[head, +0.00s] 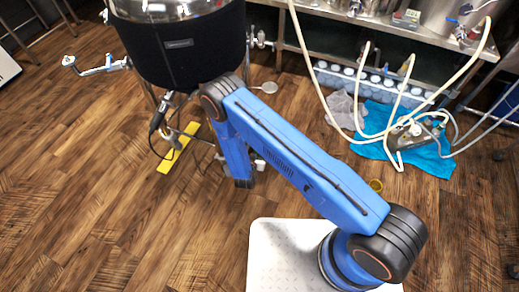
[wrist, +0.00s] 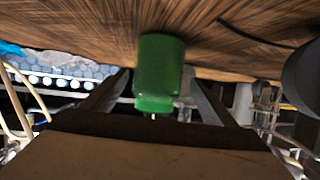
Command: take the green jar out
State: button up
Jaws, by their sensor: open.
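The green jar (wrist: 160,68) is in the middle of the wrist view, with its narrower end toward my gripper. My gripper (wrist: 155,95) is open, with one dark finger on each side of the jar's near end. I see no clear contact between the fingers and the jar. I cannot make out the jar or my fingertips in the head view.
A large black-jacketed kettle (head: 187,50) on legs stands at the upper left, close to my arm. A yellow strip (head: 178,148) lies on the wood floor. A blue cloth (head: 432,158) with hoses lies at right, by the steel bench (head: 410,30).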

jog(key=shift+x, duration=3.4)
jog(key=shift+d, duration=0.2)
jog(key=c, duration=1.4)
jog(key=shift+r, duration=0.1)
